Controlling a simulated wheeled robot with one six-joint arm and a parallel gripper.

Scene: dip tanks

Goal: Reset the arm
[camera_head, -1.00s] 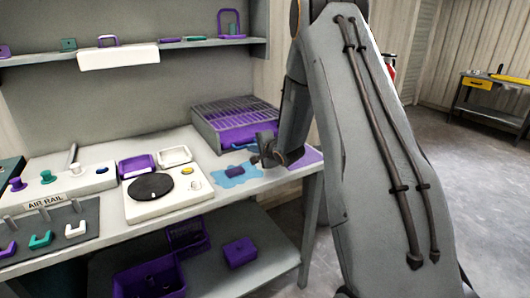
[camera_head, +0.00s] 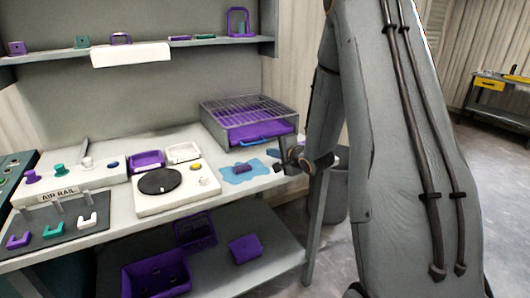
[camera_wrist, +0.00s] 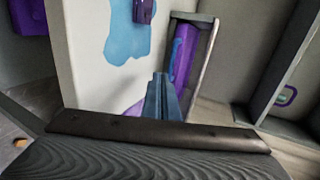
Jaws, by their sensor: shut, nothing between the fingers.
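My gripper (camera_head: 284,160) hangs near the right end of the workbench (camera_head: 215,197), just right of a blue puddle-shaped patch (camera_head: 232,178). A purple block (camera_head: 243,168) lies on that patch. In the wrist view my gripper's narrow fingers (camera_wrist: 160,88) are together with nothing between them. The blue patch (camera_wrist: 125,42) and purple block (camera_wrist: 143,10) show beyond them, apart from the fingers. My arm fills the right of the head view.
A wire-topped rack with a purple interior (camera_head: 250,120) stands behind the gripper. A turntable unit (camera_head: 160,181) sits left of the patch. The lower shelf (camera_head: 215,270) holds purple bins. A grey bin (camera_head: 340,185) stands behind my arm. Floor at right looks clear.

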